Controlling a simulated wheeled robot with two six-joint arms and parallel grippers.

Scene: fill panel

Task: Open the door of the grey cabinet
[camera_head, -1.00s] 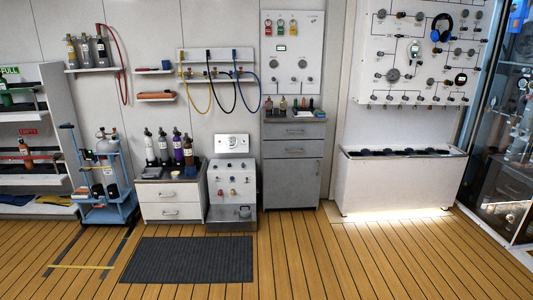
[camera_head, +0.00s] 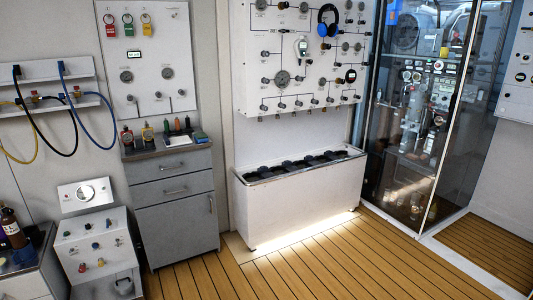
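The grey cabinet (camera_head: 150,198) stands against the wall in the left half of the head view. Its lower door (camera_head: 178,231) looks shut, with a small upright handle (camera_head: 211,204) near its right edge. Above the door are two drawer fronts with horizontal handles, an upper one (camera_head: 172,166) and a lower one (camera_head: 174,190); both look shut. Neither of my grippers is in view.
Small bottles (camera_head: 147,133) and a tray stand on the cabinet top. A white control box (camera_head: 97,250) stands close on its left. A long white trough (camera_head: 300,205) stands to its right, below a gauge panel (camera_head: 300,60). Wooden floor (camera_head: 340,265) in front is clear.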

